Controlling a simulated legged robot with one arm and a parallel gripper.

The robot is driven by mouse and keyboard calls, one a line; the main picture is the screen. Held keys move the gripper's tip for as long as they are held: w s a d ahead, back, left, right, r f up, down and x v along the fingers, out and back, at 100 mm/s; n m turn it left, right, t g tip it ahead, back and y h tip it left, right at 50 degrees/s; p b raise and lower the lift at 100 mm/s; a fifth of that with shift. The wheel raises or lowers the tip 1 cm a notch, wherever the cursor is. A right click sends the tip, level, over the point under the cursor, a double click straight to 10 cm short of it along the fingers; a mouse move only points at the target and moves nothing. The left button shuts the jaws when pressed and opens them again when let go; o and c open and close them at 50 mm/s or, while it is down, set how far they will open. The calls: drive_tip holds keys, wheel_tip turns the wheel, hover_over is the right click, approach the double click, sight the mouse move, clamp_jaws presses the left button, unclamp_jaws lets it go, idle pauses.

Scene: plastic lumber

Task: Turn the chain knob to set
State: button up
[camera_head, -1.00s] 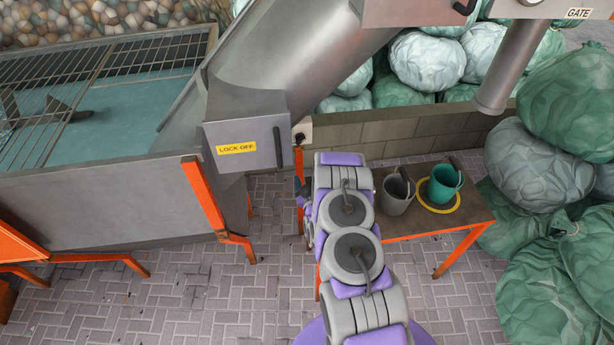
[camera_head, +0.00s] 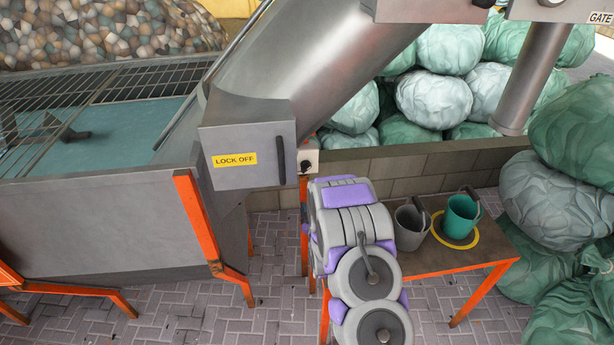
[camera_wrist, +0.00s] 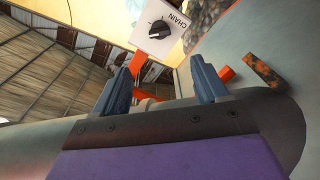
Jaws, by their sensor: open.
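The chain knob is a black dial (camera_wrist: 158,29) on a white box face marked CHAIN (camera_wrist: 178,22), at the top of the wrist view. The same white box (camera_head: 308,155) shows partly in the head view, on an orange post just right of the LOCK OFF box. My gripper (camera_wrist: 160,82) is open and empty, its two blue fingers apart. The knob appears beyond the fingertips, roughly between them, and apart from them. In the head view my arm's links cover the area below the box, and the gripper is hidden there.
The grey LOCK OFF box (camera_head: 246,150) with a dark handle is close on the left. A low table (camera_head: 480,253) at right holds a grey bucket (camera_head: 410,226) and a teal bucket (camera_head: 460,216). Green bags (camera_head: 575,135) fill the right side. Paved floor is open below.

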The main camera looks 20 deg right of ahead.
sight(307, 170)
drive_tip(key=b+x, duration=0.3)
drive_tip(key=x, duration=1.2)
drive_tip(key=shift+w+f, duration=0.1)
drive_tip(key=shift+w, duration=0.05)
drive_tip(key=c, duration=1.1)
